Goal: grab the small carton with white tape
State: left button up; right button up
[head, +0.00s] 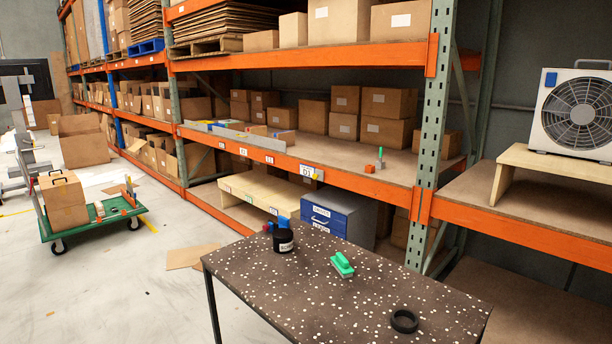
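Neither of my grippers is in view. Larger brown cartons, such as one with a pale label (388,103), are stacked farther back on the same shelf. A large carton with a white label (401,21) stands on the shelf above. I cannot tell which carton is the one with white tape.
A green cart (88,228) with cartons stands left. Open floor (110,300) lies between.

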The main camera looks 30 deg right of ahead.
aim_at(98, 208)
jog(key=u, duration=0.3)
jog(key=i+l+u, duration=0.2)
jog(key=i, duration=1.55)
jog(key=i+z, duration=0.1)
jog(key=i, duration=0.35)
jog(key=i+j+z, duration=0.15)
jog(key=i, duration=0.3)
jog(key=i+z, duration=0.1)
jog(key=i, duration=0.35)
jog(key=i+j+z, duration=0.15)
jog(key=i, duration=0.3)
jog(key=i+j+z, duration=0.1)
jog(key=i+j, duration=0.15)
jog(key=i, duration=0.15)
jog(key=i+l+z, duration=0.15)
jog(key=i+z, duration=0.75)
jog(key=i+j+z, duration=0.15)
jog(key=i+z, duration=0.3)
jog(key=k, duration=0.05)
